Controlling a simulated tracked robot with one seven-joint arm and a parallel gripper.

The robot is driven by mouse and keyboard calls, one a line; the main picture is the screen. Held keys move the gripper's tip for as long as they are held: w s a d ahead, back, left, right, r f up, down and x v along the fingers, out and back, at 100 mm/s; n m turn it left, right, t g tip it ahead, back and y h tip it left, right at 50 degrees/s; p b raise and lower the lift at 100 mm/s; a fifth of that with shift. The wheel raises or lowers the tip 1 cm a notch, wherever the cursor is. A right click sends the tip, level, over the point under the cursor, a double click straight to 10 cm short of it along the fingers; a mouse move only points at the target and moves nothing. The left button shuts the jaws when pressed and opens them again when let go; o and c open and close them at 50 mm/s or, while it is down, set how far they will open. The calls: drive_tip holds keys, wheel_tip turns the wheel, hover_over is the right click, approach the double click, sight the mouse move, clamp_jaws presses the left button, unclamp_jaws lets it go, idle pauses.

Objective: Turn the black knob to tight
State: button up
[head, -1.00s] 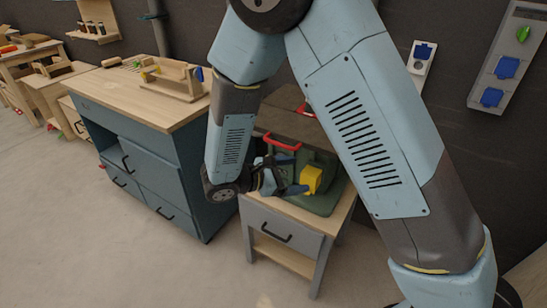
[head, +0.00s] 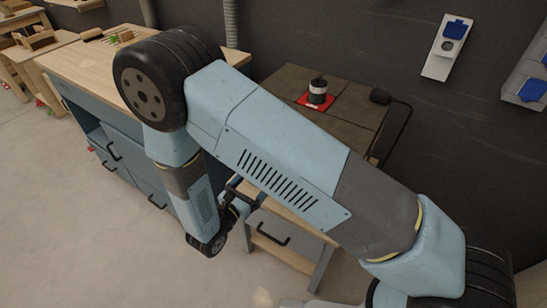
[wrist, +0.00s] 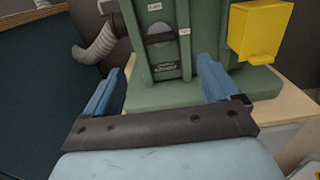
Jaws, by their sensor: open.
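The green machine (wrist: 200,75) stands upright ahead of my gripper in the wrist view. A yellow box (wrist: 261,32) sticks out at the machine's right side. In the head view my arm hides the machine, and my gripper (head: 236,203) shows only partly.
The machine stands on a small wooden table, whose grey drawer (head: 280,238) shows in the head view. A blue cabinet (head: 125,165) is to the left, with a grey hose (wrist: 98,45) near it. Behind is a dark table (head: 345,110) with a black-and-white cylinder (head: 318,90).

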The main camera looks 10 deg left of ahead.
drive_tip(key=x, duration=1.1)
drive_tip(key=shift+w+d, duration=0.15)
drive_tip(key=shift+w, duration=0.2)
drive_tip(key=shift+r, duration=0.1)
drive_tip(key=shift+c, duration=0.2)
drive_tip(key=c, duration=0.9)
drive_tip(key=shift+c, duration=0.6)
